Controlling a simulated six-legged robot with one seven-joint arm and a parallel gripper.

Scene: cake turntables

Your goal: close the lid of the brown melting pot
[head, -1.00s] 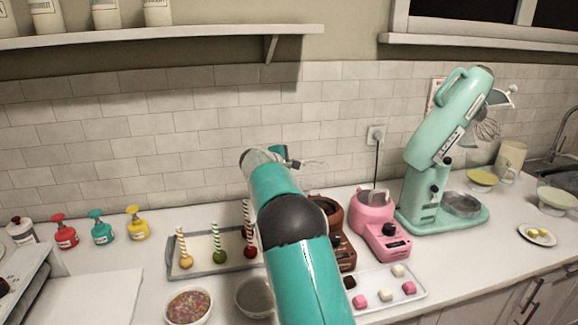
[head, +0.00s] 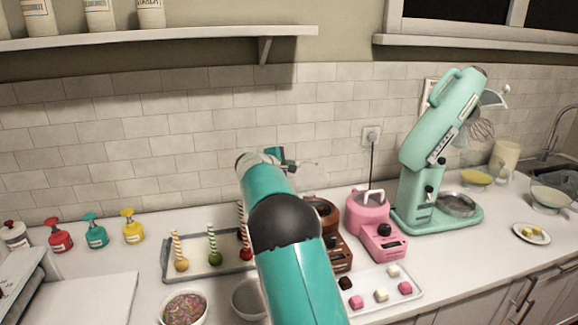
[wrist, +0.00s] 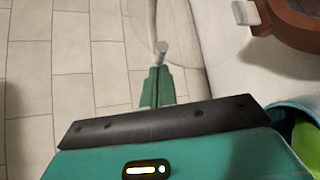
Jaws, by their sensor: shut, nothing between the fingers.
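The brown melting pot (head: 334,240) stands on the counter in the head view, its left side hidden by my arm. Its round top shows open from above. It also shows at the top right of the wrist view (wrist: 290,22). A clear lid (wrist: 185,32) with a pale handle is raised beside the pot; its faint outline also shows in the head view. My gripper (wrist: 158,62) is shut and empty, its fingertips at the end of the lid's handle. I cannot tell whether they touch. It also shows above the pot in the head view (head: 290,164).
A pink melting pot (head: 370,215) stands right of the brown one, with a mint stand mixer (head: 415,180) beyond. A tray of candies (head: 368,298) lies in front. The tiled wall is behind.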

